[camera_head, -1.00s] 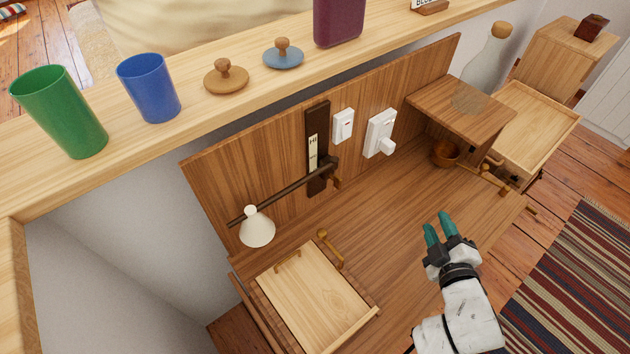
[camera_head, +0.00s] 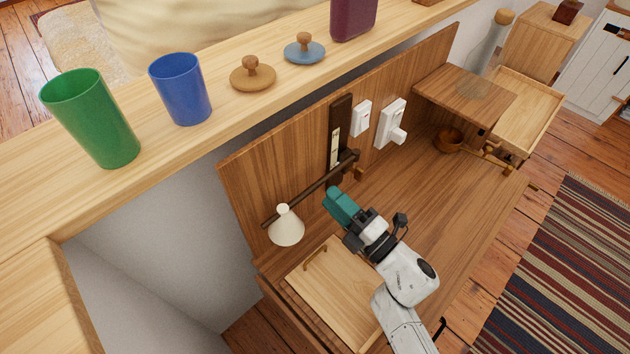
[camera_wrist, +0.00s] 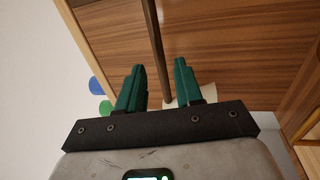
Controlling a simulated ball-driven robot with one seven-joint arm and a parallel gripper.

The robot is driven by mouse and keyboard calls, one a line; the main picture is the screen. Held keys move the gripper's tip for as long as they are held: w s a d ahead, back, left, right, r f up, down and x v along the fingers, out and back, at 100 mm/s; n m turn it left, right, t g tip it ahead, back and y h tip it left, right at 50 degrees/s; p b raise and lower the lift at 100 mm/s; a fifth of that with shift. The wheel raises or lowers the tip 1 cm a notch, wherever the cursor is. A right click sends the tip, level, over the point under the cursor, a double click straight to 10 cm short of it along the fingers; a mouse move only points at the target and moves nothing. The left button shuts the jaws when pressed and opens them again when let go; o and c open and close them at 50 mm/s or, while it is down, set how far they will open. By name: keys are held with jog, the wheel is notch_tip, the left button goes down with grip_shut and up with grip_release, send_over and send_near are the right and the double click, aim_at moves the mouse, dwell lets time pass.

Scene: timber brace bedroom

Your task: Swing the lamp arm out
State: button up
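The lamp arm (camera_head: 312,187) is a dark rod lying close along the wooden back panel, running from its pivot on a dark upright plate (camera_head: 338,140) down to the left. A cream cone shade (camera_head: 286,226) hangs near its left end. My gripper (camera_head: 333,194) is just in front of the rod's middle, right of the shade. In the wrist view my gripper (camera_wrist: 160,68) has its two green fingers apart, with the lamp arm (camera_wrist: 155,40) showing between them. Whether the rod is within the fingers or beyond them, I cannot tell. The shade (camera_wrist: 206,97) is partly hidden behind a finger.
White switches (camera_head: 391,122) are on the panel right of the pivot. A pale wooden lid with a handle (camera_head: 330,285) lies below my gripper. Cups, such as the blue cup (camera_head: 181,90), and knobbed lids stand on the ledge above.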

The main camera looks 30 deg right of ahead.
aim_at(318, 182)
jog(key=x, duration=0.5)
jog(key=shift+w+r, duration=0.15)
jog(key=shift+w, duration=0.25)
grip_shut()
